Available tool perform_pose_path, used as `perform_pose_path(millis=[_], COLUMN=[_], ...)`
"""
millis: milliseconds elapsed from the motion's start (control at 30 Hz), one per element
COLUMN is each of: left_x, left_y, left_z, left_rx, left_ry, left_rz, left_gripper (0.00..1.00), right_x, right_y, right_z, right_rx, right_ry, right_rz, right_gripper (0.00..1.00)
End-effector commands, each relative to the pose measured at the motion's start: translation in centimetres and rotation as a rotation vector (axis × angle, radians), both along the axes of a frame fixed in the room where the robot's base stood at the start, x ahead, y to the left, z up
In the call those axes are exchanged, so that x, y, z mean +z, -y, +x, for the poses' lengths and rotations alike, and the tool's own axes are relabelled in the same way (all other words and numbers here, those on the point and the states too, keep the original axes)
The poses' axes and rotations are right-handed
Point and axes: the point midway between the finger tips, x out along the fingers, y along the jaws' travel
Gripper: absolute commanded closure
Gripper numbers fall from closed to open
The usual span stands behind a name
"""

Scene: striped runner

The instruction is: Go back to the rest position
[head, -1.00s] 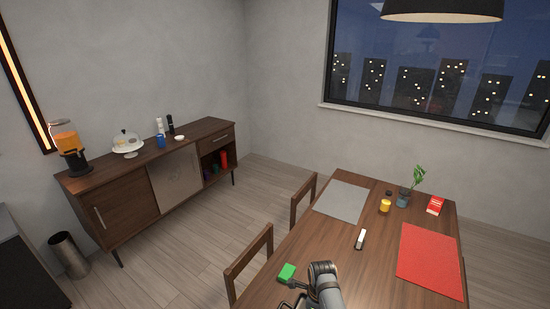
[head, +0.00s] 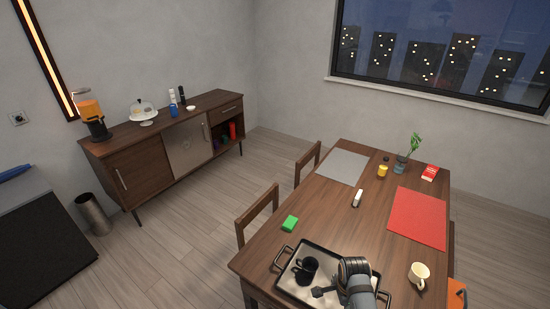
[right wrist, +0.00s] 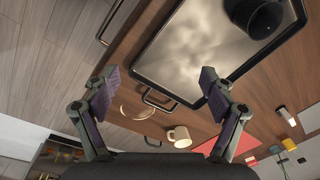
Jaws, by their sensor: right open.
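My right gripper (right wrist: 160,75) is open in the right wrist view, with nothing between its fingers. The fingers stand beside the edge of a dark-rimmed tray (right wrist: 146,75). In the head view, my arm comes in from the bottom over the right part of this tray (head: 279,284). I cannot make out the gripper clearly there. My left gripper is in neither view.
A sideboard (head: 150,160) stands behind open floor.

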Motion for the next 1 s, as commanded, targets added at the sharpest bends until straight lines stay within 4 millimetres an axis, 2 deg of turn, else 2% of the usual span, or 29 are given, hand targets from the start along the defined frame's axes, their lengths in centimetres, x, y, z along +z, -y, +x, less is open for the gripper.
perform_pose_path(millis=[200, 300, 433, 667, 800, 1000], left_x=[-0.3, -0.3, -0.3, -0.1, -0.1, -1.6], left_y=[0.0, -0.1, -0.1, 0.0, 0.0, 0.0], left_z=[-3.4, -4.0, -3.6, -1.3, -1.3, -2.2], left_rx=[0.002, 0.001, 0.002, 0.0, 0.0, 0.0], left_ry=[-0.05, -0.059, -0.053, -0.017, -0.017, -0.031], left_rz=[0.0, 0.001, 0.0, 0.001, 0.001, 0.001], left_gripper=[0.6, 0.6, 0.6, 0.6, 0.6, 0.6], right_x=[2.7, 4.3, 6.4, 9.9, 11.9, 5.7], right_y=[2.9, 3.6, 4.1, 4.1, 3.9, 4.4], right_z=[-5.1, -7.1, -9.3, -12.3, -13.9, -12.8], right_rx=[0.485, 0.708, 0.953, 1.312, 1.506, 1.507], right_ry=[0.046, 0.061, 0.073, 0.086, 0.089, 0.073], right_rz=[-0.099, -0.15, -0.209, -0.302, -0.355, -0.339], right_gripper=[0.16, 0.16, 0.16, 0.16, 0.16, 0.16])
